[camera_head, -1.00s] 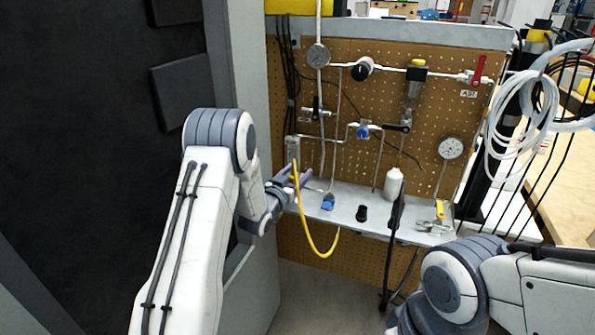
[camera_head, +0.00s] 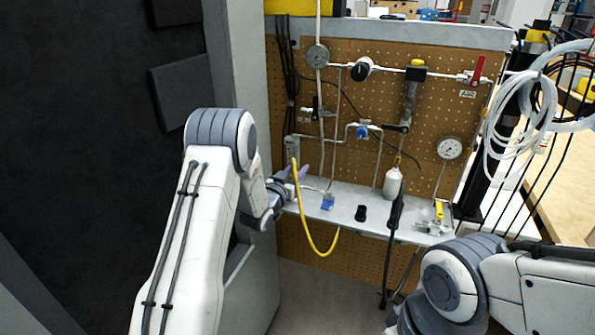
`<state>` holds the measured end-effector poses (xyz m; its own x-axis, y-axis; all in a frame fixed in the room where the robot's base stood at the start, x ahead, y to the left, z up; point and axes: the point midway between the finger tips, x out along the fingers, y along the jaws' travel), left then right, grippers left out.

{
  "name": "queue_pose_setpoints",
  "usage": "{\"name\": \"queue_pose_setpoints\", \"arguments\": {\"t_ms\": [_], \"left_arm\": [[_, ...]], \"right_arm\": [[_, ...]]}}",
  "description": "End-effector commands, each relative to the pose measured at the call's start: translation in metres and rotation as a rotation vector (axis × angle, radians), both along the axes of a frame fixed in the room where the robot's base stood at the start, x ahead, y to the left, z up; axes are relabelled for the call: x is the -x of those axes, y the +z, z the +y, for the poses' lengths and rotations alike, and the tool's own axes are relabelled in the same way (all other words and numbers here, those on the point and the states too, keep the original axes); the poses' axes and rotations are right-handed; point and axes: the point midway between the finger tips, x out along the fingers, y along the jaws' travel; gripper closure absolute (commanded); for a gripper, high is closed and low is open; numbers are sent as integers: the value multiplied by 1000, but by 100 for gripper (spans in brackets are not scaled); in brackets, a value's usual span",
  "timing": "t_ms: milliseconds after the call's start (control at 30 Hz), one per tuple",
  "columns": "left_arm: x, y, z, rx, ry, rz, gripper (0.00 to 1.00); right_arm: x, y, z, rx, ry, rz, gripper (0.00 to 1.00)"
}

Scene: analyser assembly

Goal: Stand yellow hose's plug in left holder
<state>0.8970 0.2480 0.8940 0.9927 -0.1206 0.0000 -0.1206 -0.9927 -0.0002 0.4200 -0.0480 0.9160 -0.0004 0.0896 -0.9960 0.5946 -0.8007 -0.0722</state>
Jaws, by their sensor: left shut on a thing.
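My left gripper (camera_head: 298,177) is in front of the left side of the shelf, shut on the yellow hose (camera_head: 311,238). The hose's upper end rises above the fingers and the rest hangs in a loop below the shelf edge. Its plug cannot be made out clearly. On the shelf stand a small blue piece (camera_head: 328,202) and, to its right, a black cup-like piece (camera_head: 360,212). I cannot tell which of these is the left holder. My right arm shows at bottom right, but its gripper is out of view.
A pegboard (camera_head: 285,70) with gauges, valves and pipes stands behind the grey shelf (camera_head: 343,208). A white bottle (camera_head: 393,183) and a yellow-handled clamp (camera_head: 438,213) are farther right. A black hose (camera_head: 394,225) hangs over the shelf edge. A dark cabinet is at left.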

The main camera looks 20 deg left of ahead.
Motion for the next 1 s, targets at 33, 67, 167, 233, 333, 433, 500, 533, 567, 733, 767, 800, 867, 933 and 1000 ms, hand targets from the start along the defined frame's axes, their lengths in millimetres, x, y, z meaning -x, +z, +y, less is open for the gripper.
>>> {"name": "queue_pose_setpoints", "arguments": {"t_ms": [33, 67, 167, 233, 333, 433, 500, 533, 567, 733, 767, 800, 867, 933, 1000], "left_arm": [[0, 4, 0, 0, 0, -1, 100], [0, 5, 0, 0, 0, -1, 100], [0, 9, 0, 0, 0, 0, 100], [0, 12, 0, 0, 0, 0, 100], [0, 16, 0, 0, 0, 0, 100], [0, 20, 0, 0, 0, 0, 100], [0, 23, 0, 0, 0, -1, 100], [0, 24, 0, 0, 0, -1, 100], [0, 25, 0, 0, 0, -1, 100], [0, 32, 0, 0, 0, -1, 100], [0, 33, 0, 0, 0, -1, 100], [0, 35, 0, 0, 0, -1, 100], [0, 37, 0, 0, 0, -1, 100], [0, 39, 0, 0, 0, -1, 100], [0, 40, 0, 0, 0, 0, 100]], "right_arm": [[0, 3, 0, 0, 0, 0, 50], [0, 3, 0, 0, 0, 0, 50], [0, 6, 0, 0, 0, 0, 50], [0, 7, 0, 0, 0, 0, 50], [0, 9, 0, 0, 0, 0, 50], [0, 12, 0, 0, 0, 0, 50], [0, 13, 0, 0, 0, 0, 50], [0, 14, 0, 0, 0, 0, 50], [0, 15, 0, 0, 0, 0, 50], [0, 18, 0, 0, 0, 0, 50], [0, 19, 0, 0, 0, 0, 50], [0, 20, 0, 0, 0, 0, 50], [0, 21, 0, 0, 0, 0, 50], [0, 22, 0, 0, 0, 0, 50], [0, 23, 0, 0, 0, 0, 50]]}}
